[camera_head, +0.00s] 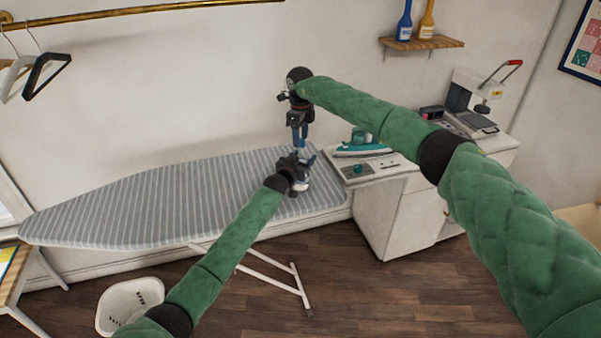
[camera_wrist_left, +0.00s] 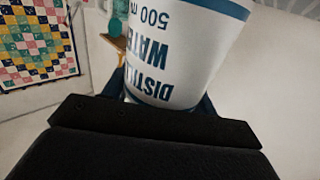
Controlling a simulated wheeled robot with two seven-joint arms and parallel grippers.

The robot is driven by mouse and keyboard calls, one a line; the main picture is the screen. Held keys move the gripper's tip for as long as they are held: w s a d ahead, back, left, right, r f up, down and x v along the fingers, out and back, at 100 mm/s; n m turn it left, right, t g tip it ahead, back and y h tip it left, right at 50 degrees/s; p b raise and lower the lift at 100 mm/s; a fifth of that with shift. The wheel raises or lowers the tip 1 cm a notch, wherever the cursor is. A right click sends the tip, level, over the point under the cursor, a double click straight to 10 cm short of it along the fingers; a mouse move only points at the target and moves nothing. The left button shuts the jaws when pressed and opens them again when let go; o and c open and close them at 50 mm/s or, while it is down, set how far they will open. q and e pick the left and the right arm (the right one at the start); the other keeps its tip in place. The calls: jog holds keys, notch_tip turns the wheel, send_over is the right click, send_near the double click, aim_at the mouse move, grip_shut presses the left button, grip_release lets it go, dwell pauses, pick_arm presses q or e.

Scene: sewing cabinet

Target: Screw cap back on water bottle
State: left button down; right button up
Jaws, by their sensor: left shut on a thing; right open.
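A white bottle (camera_wrist_left: 180,55) with blue "DISTILLED WATER 500 ml" lettering and a blue band fills the upper middle of the left wrist view. My left gripper (camera_head: 303,164) is shut on it, with blue fingers beside the bottle. In the head view the bottle is mostly hidden by the left gripper, over the right end of the ironing board. My right gripper (camera_head: 299,138) points down just above the left gripper and is open. I cannot make out the cap or the bottle's mouth in either view.
The striped ironing board (camera_head: 130,205) is mostly clear. A teal iron (camera_head: 362,146) stands on the white cabinet (camera_head: 385,215) to the right, with a heat press (camera_head: 475,100) farther right. A white basket (camera_head: 128,302) is on the floor. A wall shelf (camera_head: 425,43) holds two bottles.

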jog(key=shift+f, duration=0.35)
jog(key=c, duration=1)
jog(key=o, duration=1.1)
jog(key=shift+o, duration=0.2)
notch_tip(320, 180, up, 12)
jog(key=shift+w, duration=0.1)
